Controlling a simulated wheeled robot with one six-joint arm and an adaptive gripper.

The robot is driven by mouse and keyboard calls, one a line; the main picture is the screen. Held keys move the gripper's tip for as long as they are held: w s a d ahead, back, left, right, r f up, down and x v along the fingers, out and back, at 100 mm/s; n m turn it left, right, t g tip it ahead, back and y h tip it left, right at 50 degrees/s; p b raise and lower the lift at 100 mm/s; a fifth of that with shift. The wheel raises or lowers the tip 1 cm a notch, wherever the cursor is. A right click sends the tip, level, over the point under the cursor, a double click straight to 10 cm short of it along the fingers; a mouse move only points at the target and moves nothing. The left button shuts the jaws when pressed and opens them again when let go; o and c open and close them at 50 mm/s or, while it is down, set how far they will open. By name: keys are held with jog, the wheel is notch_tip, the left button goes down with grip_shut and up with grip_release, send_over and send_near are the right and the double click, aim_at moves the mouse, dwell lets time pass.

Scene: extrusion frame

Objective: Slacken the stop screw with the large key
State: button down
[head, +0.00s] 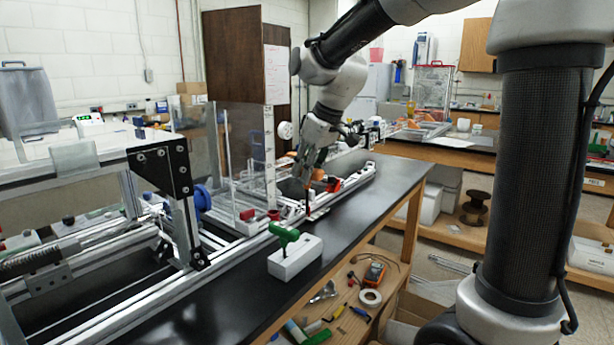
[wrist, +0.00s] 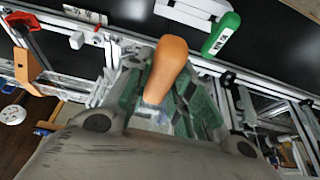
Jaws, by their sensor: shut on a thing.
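My gripper (head: 307,172) is over the aluminium rail along the bench's front edge, pointing down. It is shut on a key with an orange handle (wrist: 168,65); the handle also shows small between the fingers in the head view (head: 318,175). The key's tip is hidden in the wrist view, and I cannot tell whether it touches anything. A green-handled key (head: 284,233) stands in a white block (head: 295,258) nearer the camera; its labelled green handle also shows in the wrist view (wrist: 222,33). I cannot make out the stop screw.
The extrusion frame (head: 190,225) with a black bracket (head: 160,168) and a clear panel (head: 222,150) stands left of my gripper. The black bench top (head: 375,195) is clear at right. Loose tools lie on the shelf below.

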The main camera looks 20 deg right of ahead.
jog(key=shift+r, duration=2.3)
